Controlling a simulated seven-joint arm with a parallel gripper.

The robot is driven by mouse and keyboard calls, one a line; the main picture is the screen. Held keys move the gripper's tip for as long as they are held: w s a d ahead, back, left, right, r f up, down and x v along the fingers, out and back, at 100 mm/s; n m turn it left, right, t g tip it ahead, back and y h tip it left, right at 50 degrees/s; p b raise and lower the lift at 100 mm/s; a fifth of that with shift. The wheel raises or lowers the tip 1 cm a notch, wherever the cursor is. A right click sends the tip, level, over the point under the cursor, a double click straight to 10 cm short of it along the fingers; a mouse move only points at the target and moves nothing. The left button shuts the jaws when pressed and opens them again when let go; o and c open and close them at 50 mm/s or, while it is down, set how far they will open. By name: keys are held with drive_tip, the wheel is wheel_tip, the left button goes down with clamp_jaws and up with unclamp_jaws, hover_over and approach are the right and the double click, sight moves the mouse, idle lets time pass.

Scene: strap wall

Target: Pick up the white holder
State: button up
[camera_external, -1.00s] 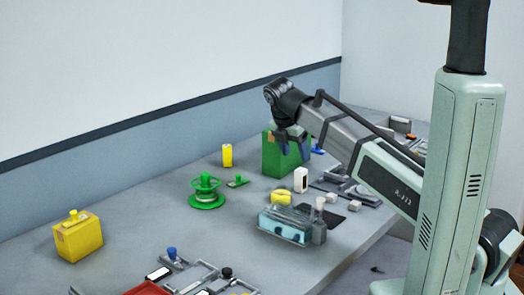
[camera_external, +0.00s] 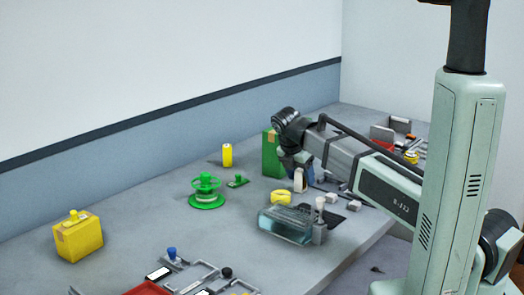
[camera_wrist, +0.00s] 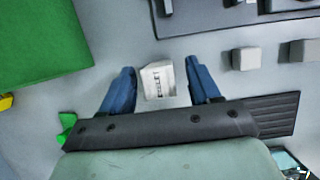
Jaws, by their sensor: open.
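The white holder (camera_wrist: 158,82) is a small, upright white block with dark lettering on one face, in the wrist view. It stands on the grey table between the two blue fingers of my gripper (camera_wrist: 160,88). The fingers are open, one on each side, with a visible gap to the holder. In the external view the holder (camera_external: 299,181) shows beside the green box, partly covered by my gripper (camera_external: 302,176), which is low over it.
A green box (camera_external: 270,155) stands close behind on the left. Small grey blocks (camera_wrist: 246,58) and a dark ridged pad (camera_wrist: 278,112) lie to the right.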

drive_tip(key=shift+x, duration=1.3)
drive_tip(key=shift+c, duration=0.3)
drive_tip(key=c, duration=1.1)
